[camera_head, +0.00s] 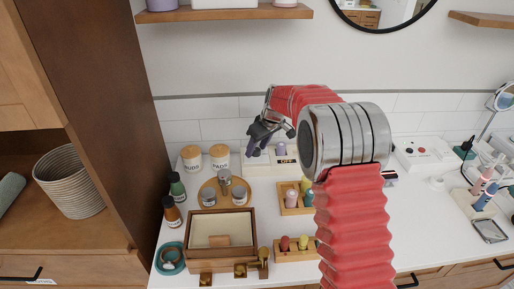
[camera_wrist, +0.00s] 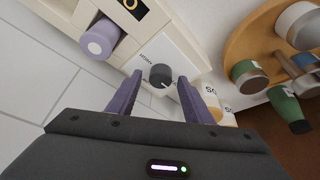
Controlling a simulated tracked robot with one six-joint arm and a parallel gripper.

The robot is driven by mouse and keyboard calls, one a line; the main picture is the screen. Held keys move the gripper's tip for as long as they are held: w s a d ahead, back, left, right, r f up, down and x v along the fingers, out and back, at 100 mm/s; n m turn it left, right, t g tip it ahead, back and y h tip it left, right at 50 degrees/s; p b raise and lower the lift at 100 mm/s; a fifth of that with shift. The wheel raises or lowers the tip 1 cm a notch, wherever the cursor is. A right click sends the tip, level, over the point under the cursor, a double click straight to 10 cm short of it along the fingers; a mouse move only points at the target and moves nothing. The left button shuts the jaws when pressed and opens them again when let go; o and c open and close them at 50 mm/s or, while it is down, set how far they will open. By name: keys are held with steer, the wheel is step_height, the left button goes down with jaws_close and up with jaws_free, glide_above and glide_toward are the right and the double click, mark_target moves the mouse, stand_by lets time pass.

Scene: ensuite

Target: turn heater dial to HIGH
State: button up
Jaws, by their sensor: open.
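The heater (camera_head: 256,169) is a cream-white box at the back of the counter, against the tiled wall. Its small black display (camera_head: 287,161) appears to read OFF in orange. In the wrist view the dark round dial (camera_wrist: 160,75) sits on the heater's white panel (camera_wrist: 176,55), with small lettering beside it that I cannot read clearly. My gripper (camera_wrist: 159,77) is open, its two purple fingers on either side of the dial; I cannot tell whether they touch it. In the head view my gripper (camera_head: 256,145) is over the heater's left part and the dial is hidden.
A purple cylinder (camera_head: 281,150) stands at the heater, right of my gripper. Left are two lidded jars (camera_head: 219,158), a round wooden tray (camera_head: 208,185) with small jars, and a wooden box (camera_head: 222,256). A tall brown cabinet side (camera_head: 110,90) bounds the left.

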steer(key=c, duration=1.1)
steer(key=shift+o, duration=0.2)
